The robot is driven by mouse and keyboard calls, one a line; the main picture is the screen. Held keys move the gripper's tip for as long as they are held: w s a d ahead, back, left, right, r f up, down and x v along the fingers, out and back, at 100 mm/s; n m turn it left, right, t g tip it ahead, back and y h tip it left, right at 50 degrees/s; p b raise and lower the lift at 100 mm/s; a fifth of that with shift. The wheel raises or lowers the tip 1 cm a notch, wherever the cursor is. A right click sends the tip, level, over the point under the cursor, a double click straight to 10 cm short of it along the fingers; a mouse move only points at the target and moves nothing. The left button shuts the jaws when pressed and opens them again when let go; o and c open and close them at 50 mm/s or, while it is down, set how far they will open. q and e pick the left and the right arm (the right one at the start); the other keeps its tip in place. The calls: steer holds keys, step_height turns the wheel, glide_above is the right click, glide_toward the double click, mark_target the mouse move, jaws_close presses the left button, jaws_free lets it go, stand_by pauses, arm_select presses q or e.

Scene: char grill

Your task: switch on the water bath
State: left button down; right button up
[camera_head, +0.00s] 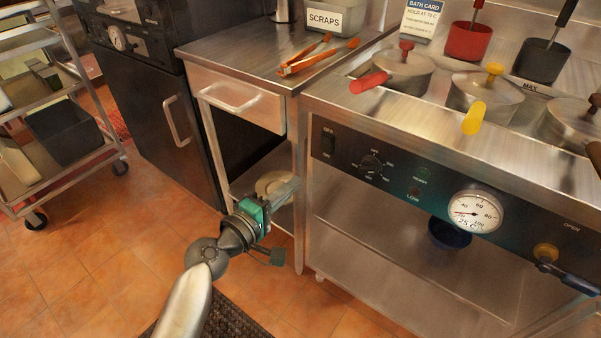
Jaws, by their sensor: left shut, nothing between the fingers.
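The water bath is the steel unit (440,130) on the right, with a dark front panel. The panel has a dark switch (328,143) at its left end, then a dial (371,163), two small lamps marked heat and low, and a round thermometer (474,211). The lamps look unlit. My left gripper (296,184) is shut and empty, in front of the gap between the drawer unit and the bath. It is below and left of the switch and apart from it. My right gripper is not in view.
Lidded pots with a red handle (369,82) and a yellow handle (474,118) sit in the bath top. Orange tongs (318,58) lie on the counter beside it. A rack trolley (75,120) stands left.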

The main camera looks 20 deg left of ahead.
arm_select(q)
steer(key=shift+f+v, duration=0.2)
steer(key=shift+v, duration=0.8)
steer(key=shift+f+v, duration=0.2)
steer(key=shift+v, duration=0.85)
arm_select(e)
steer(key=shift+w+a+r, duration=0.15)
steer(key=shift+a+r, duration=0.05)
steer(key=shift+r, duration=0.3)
